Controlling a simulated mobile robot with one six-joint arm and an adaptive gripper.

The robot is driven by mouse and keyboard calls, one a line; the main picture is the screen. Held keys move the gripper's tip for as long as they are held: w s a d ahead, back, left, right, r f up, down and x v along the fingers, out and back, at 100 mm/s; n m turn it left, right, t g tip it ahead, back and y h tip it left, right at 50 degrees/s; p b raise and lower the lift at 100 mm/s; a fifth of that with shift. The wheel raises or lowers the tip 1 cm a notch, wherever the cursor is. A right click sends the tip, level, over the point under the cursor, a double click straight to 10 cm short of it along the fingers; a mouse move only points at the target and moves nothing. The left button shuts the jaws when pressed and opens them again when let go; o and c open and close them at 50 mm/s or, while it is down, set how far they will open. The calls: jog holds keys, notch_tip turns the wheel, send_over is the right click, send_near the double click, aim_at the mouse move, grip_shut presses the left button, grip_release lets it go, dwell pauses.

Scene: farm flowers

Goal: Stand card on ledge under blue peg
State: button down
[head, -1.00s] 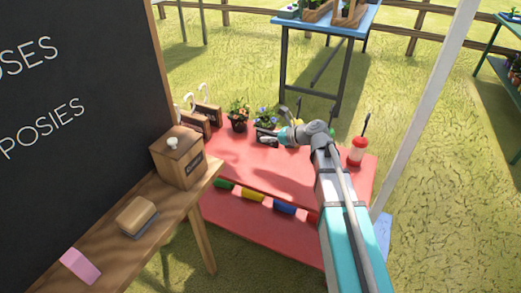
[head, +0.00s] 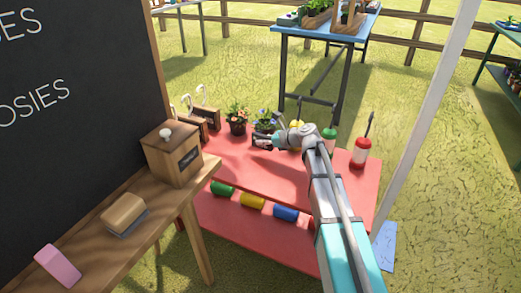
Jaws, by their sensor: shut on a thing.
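The blue peg (head: 286,213) is a short cylinder in a row of coloured ones along the front of the red stand. The red ledge (head: 262,236) lies below that row; its bare surface shows no card. My gripper (head: 262,143) is above the upper red shelf (head: 250,168), in front of a blue-flowered pot plant, up and to the left of the blue peg. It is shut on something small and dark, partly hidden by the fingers. I cannot tell whether this is the card.
Green (head: 222,188) and yellow (head: 253,200) pegs sit left of the blue one. Pots and red-based bottles (head: 361,153) stand on the upper shelf. A wooden bench (head: 165,208) with a box (head: 172,155) is at left. A white pole (head: 425,120) rises at right.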

aim_at(262, 147)
jog(key=shift+w+a+f+b, duration=0.15)
jog(key=shift+w+f+b, duration=0.35)
jog(key=shift+f+b, duration=0.25)
jog(key=shift+s+f+b, duration=0.1)
jog(key=shift+f+b, duration=1.15)
jog(key=shift+b, duration=0.05)
jog(key=shift+f, duration=0.15)
jog(key=c, duration=0.6)
grip_release()
jog(key=shift+r, duration=0.25)
jog(key=p+v, duration=0.4)
jog(key=v, duration=0.6)
jog(key=shift+r, duration=0.15)
jog(key=shift+p+v, duration=0.35)
jog(key=shift+v, duration=0.6)
